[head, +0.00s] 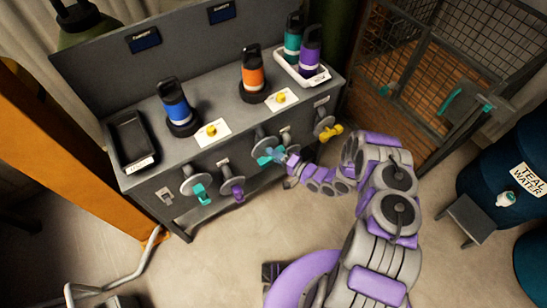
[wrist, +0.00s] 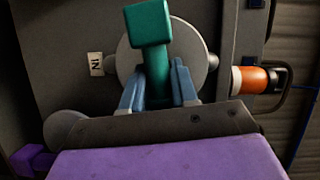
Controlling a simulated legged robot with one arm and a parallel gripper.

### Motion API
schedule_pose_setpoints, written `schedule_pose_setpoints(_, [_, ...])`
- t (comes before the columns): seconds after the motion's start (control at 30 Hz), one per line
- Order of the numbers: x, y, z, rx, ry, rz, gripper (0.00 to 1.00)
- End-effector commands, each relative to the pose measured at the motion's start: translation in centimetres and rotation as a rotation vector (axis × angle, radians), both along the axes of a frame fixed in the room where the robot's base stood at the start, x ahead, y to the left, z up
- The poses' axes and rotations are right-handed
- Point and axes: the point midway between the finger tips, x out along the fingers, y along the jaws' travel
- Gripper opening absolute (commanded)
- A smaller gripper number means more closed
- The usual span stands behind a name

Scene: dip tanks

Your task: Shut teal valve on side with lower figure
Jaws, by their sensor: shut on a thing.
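Two teal valves are on the front of the grey bench (head: 95,85): a left teal valve (head: 202,194) and a right teal valve (head: 264,158). My gripper (head: 279,156) is at the right one. In the wrist view, my gripper (wrist: 158,82) has its blue-grey fingers on both sides of the teal handle (wrist: 150,28), shut on it. The handle stands before a round grey disc (wrist: 195,42). Two dark displays, left (head: 145,40) and right (head: 222,12), are on the back panel; their figures are too small to read.
A purple valve (head: 236,191) sits between the teal ones, and a yellow valve (head: 331,133) is at the right. Blue (head: 175,103) and orange (head: 252,72) bottles stand on the bench. A wire cage (head: 440,60) and a teal water barrel (head: 500,160) are on the right.

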Motion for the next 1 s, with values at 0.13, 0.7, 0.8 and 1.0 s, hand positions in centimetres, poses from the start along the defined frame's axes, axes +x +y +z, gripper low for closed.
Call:
schedule_pose_setpoints(0.13, [0.61,-0.61,-0.22,0.058,0.036,-0.017,0.00])
schedule_pose_setpoints(0.7, [0.67,-0.82,-0.30,0.128,0.089,-0.020,0.00])
schedule_pose_setpoints(0.8, [0.66,-0.85,-0.33,0.128,0.089,-0.021,0.00])
schedule_pose_setpoints(1.0, [0.66,-0.89,-0.36,0.128,0.090,-0.021,0.40])
